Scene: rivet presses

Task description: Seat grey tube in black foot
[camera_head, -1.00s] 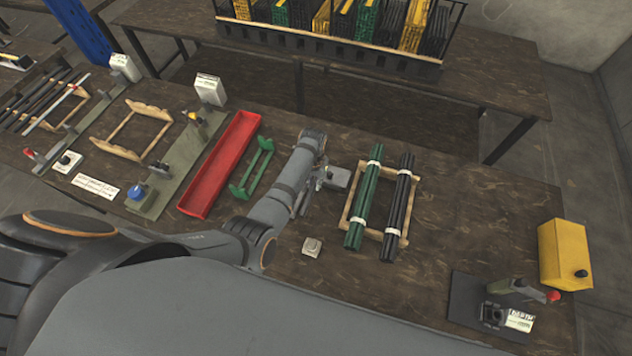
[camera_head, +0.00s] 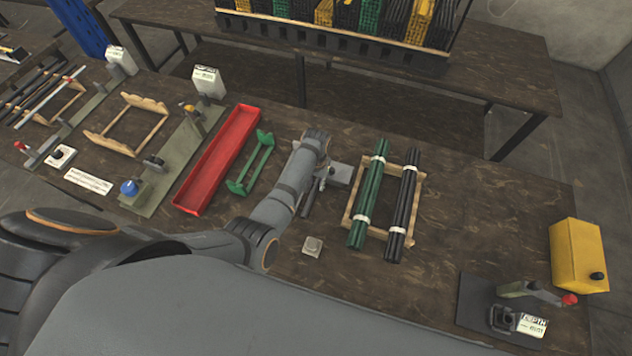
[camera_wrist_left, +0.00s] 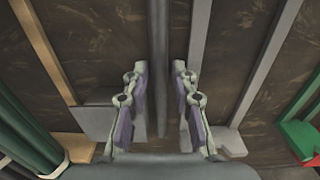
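A dark grey tube (camera_wrist_left: 160,60) runs lengthwise between the fingers of my left gripper (camera_wrist_left: 160,100) in the left wrist view. The fingers stand apart, with a narrow gap on each side of the tube. In the head view the left gripper (camera_head: 322,182) is low over the table, and part of the tube (camera_head: 309,202) shows below it. A grey block (camera_head: 340,174) is right beside the gripper. A small black socket-like piece (camera_head: 502,318) on a black plate (camera_head: 475,304) is at lower right; I cannot tell if it is the black foot. My right gripper is not in view.
A wooden cradle (camera_head: 347,216) with green tubes (camera_head: 370,185) and black tubes (camera_head: 405,205) stands close right of the gripper. A green cradle (camera_head: 238,187) and red tray (camera_head: 190,200) are left. A yellow box (camera_head: 577,255) stands at right. The table between wooden cradle and yellow box is clear.

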